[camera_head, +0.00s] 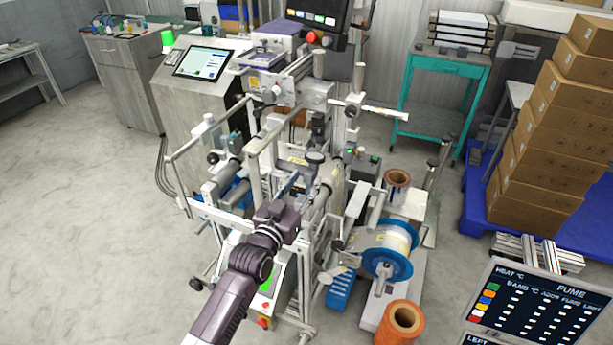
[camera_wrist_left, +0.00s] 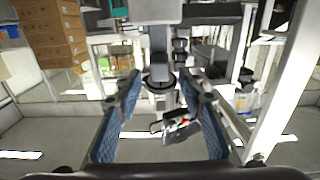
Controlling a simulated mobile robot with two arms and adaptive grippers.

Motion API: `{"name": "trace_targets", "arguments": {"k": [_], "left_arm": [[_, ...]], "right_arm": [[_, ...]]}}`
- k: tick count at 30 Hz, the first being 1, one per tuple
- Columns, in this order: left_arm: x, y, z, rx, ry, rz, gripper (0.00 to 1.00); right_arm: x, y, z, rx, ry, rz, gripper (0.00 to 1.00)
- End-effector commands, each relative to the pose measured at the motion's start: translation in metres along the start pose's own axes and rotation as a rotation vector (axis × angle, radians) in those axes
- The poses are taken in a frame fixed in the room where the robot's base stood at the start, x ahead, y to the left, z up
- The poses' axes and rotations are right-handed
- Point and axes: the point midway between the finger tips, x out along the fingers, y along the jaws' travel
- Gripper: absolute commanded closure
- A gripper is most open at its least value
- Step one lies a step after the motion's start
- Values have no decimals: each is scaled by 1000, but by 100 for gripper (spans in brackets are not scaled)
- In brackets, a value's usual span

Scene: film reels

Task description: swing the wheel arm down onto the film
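The film machine (camera_head: 300,160) stands in the middle of the head view. A black round knob on a short post (camera_head: 315,157) rises from it. A like dark knob (camera_wrist_left: 160,80) shows between the finger ends in the left wrist view; it seems to lie beyond them, and contact cannot be told. I cannot tell for sure which part is the wheel arm. My left gripper (camera_head: 292,182) is over the machine's front, its blue-padded fingers spread apart (camera_wrist_left: 160,98) with nothing clearly held. A white film spool with blue flanges (camera_head: 388,248) sits at the machine's right. My right gripper is not in view.
White frame posts and rails (camera_head: 262,150) stand close around my left gripper. An orange roll (camera_head: 404,318) and a brown roll (camera_head: 397,180) are at the right. Stacked cartons (camera_head: 545,140) stand farther right. The floor at the left is clear.

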Motion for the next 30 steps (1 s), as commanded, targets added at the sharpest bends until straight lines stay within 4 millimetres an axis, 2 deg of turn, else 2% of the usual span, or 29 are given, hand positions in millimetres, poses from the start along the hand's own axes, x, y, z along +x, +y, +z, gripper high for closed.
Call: {"name": "trace_targets", "arguments": {"k": [6, 17, 26, 30], "left_arm": [[18, 0, 0, 1, 0, 0, 64], [21, 0, 1, 1, -1, 0, 65], [21, 0, 1, 1, -1, 0, 98], [21, 0, 1, 1, -1, 0, 100]], "right_arm": [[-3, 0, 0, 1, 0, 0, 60], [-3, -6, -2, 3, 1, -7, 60], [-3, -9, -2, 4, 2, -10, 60], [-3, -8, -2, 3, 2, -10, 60]]}}
